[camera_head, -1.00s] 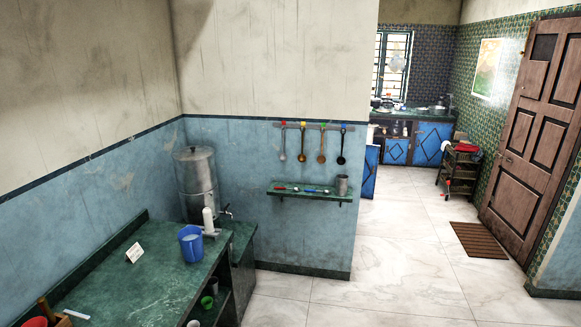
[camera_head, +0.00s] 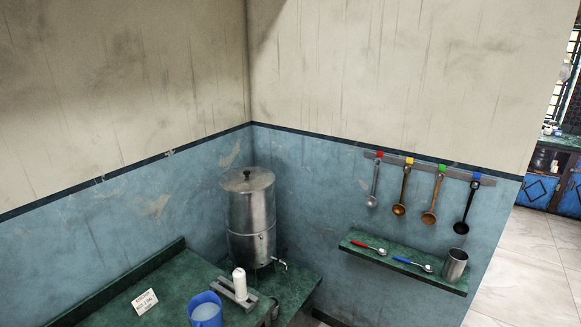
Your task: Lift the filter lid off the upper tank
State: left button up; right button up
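The filter is a tall steel cylinder in the corner, on the green counter. Its lid (camera_head: 247,180) is a flat steel disc with a small dark knob and sits on the upper tank (camera_head: 250,210). The lower tank (camera_head: 252,249) is below it, with a tap (camera_head: 280,263) pointing right. Neither of my grippers is in view.
A blue mug (camera_head: 206,311), a white cylinder on a grey stand (camera_head: 239,284) and a card sign (camera_head: 145,301) are on the counter (camera_head: 178,278) before the filter. A wall shelf (camera_head: 405,265) with spoons and a steel cup (camera_head: 455,265) is at right, under several hanging ladles (camera_head: 430,200).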

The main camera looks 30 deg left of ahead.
aim_at(242, 179)
jog(key=i, duration=2)
jog(key=u, duration=1.15)
jog(key=i, duration=0.4)
jog(key=u, duration=0.35)
